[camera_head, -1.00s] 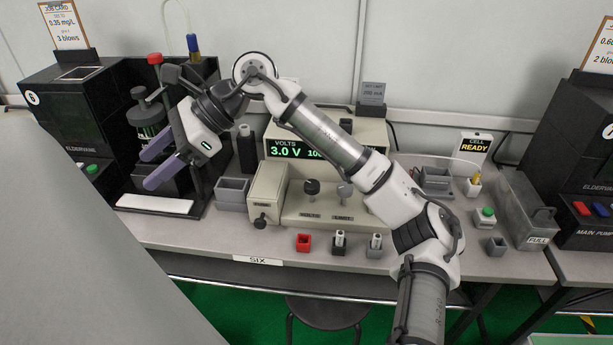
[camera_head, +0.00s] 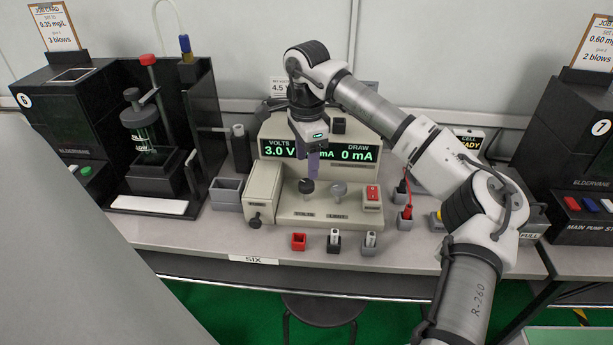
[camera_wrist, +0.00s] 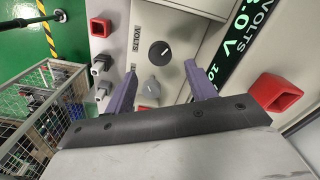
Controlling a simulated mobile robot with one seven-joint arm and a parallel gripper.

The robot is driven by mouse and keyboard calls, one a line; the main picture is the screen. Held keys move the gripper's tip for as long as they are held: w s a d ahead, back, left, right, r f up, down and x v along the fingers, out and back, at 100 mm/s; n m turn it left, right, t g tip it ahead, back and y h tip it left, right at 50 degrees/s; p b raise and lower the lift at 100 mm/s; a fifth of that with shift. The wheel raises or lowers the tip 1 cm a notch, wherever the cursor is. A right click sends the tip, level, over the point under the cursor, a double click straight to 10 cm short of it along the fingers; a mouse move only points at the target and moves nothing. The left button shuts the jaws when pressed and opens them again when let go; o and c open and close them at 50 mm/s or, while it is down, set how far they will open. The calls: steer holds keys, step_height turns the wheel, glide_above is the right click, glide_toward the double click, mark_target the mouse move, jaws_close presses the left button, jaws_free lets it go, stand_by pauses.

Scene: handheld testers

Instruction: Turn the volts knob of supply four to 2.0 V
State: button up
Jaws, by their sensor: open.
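The black volts knob (camera_head: 306,186) is on the lower panel, left of the grey limit knob (camera_head: 338,190). My gripper (camera_head: 312,172) is open, just above and behind the volts knob. In the wrist view, the black knob (camera_wrist: 159,52) lies just beyond the gap between the purple fingertips (camera_wrist: 160,68), and the grey knob (camera_wrist: 150,87) shows between the fingers. Neither knob is held.
A red switch (camera_head: 372,193) sits right of the knobs. A red socket (camera_head: 298,242) and two plug holders stand in front. A grey box (camera_head: 227,192) and dark apparatus are left. Red leads (camera_head: 407,200) are right. A card behind reads 4.5 V (camera_head: 281,88), partly hidden.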

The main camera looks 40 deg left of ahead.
mark_target(307, 182)
step_height(307, 182, down, 6)
steer(key=shift+r, duration=0.15)
steer(key=c, duration=1)
steer(key=shift+n, duration=0.4)
steer(key=n, duration=0.2)
steer(key=shift+n, duration=2.5)
